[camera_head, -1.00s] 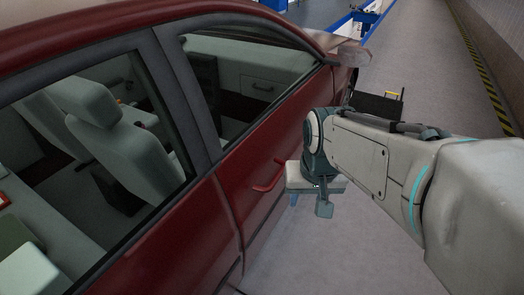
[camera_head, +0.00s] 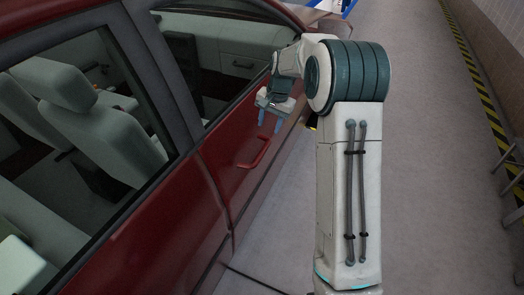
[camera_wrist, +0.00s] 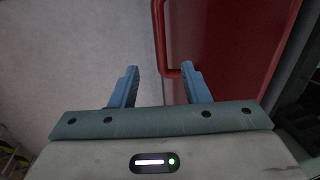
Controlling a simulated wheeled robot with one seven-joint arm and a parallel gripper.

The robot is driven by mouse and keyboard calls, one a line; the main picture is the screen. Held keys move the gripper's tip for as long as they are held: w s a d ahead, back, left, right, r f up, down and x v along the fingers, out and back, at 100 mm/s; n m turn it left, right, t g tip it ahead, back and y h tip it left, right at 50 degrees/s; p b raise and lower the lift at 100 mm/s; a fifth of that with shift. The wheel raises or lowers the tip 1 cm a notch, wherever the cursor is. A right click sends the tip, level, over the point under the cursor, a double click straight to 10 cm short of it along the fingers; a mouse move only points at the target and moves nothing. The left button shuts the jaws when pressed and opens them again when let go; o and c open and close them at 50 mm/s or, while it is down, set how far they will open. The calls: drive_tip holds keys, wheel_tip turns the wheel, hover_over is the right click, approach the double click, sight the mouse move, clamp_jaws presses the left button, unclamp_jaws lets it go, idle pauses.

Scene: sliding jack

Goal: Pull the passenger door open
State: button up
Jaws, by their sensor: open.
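The red passenger door (camera_head: 222,158) appears closed, level with the car side in the head view. Its red bar handle (camera_head: 256,154) stands out from the panel below the window. My gripper (camera_head: 269,121) is open, just above and beyond the handle in the head view, its blue fingers pointing down. In the wrist view the handle (camera_wrist: 160,42) runs down close to the right finger of my gripper (camera_wrist: 159,80), with its lower bend near that fingertip. Nothing is between the fingers that I can make out as gripped. I cannot tell whether a finger touches the handle.
Grey floor (camera_head: 430,200) lies free to the right of the car. A yellow-black striped strip (camera_head: 478,105) runs along the right wall. A metal frame (camera_head: 513,170) stands at the right edge. A dark cable lies on the floor near the car.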

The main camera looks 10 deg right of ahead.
sight(262, 152)
drive_tip(key=f, duration=0.4)
drive_tip(key=w+a+f, duration=0.1)
drive_tip(key=f, duration=0.4)
drive_tip(key=a+f+p, duration=0.1)
drive_tip(key=f, duration=0.3)
drive_tip(key=shift+w+a+f, duration=0.1)
drive_tip(key=shift+w+f, duration=0.15)
drive_tip(key=shift+w, duration=0.05)
clamp_jaws()
